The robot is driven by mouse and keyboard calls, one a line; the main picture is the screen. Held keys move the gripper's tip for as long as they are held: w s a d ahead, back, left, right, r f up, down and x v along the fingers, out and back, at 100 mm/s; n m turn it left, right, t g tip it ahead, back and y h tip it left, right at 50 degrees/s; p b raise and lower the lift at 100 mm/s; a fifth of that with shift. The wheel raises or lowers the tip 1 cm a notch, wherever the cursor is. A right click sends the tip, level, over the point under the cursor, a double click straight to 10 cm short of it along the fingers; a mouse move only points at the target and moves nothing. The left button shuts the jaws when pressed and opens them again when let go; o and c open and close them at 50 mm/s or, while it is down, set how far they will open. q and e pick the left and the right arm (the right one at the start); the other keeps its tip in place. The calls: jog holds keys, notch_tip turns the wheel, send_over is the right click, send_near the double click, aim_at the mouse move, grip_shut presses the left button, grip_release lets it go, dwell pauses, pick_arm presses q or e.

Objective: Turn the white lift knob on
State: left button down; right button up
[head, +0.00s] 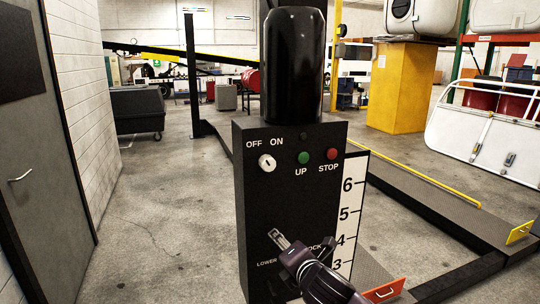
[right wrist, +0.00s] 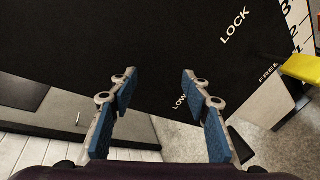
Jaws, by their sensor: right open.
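The white lift knob (head: 267,163) is a small round knob on the upper left of the black control box (head: 258,214), under the labels OFF and ON. A small dark mark shows on its face, too small for me to tell its setting surely. My right gripper (head: 284,250) is low in front of the box, well below the knob, near the LOWER and LOCK labels. In the right wrist view my right gripper (right wrist: 157,84) is open with nothing between its blue-padded fingers. The knob is outside that view. My left gripper is not in view.
A green UP button (head: 303,158) and a red STOP button (head: 332,153) sit right of the knob. A black cylinder (head: 291,65) stands above the box. A numbered white scale (head: 348,215) runs down its right side. Open floor (head: 155,235) lies to the left.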

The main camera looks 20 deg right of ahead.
aim_at(270, 164)
jog(key=s+a+r+n+t+p, duration=0.1)
jog(key=s+r+n+t, duration=0.2)
jog(key=r, duration=0.8)
jog(key=s+a+r+n+t+p, duration=0.1)
jog(key=s+r+n, duration=0.35)
jog(key=r, duration=0.75)
jog(key=shift+n+y, duration=0.4)
jog(key=shift+n, duration=0.25)
jog(key=w, duration=0.2)
jog(key=w+p, duration=0.1)
jog(key=w, duration=0.4)
jog(key=shift+w+a+f, duration=0.1)
jog(key=shift+w+a, duration=0.2)
jog(key=shift+a, duration=0.05)
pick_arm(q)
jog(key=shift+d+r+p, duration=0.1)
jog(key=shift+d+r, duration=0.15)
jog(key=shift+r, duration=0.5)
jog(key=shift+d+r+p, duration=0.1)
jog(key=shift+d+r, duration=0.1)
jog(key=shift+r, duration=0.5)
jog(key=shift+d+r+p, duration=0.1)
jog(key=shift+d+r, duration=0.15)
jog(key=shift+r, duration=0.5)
pick_arm(e)
jog(key=shift+w+f, duration=0.1)
jog(key=shift+w, duration=0.6)
jog(key=shift+c, duration=0.4)
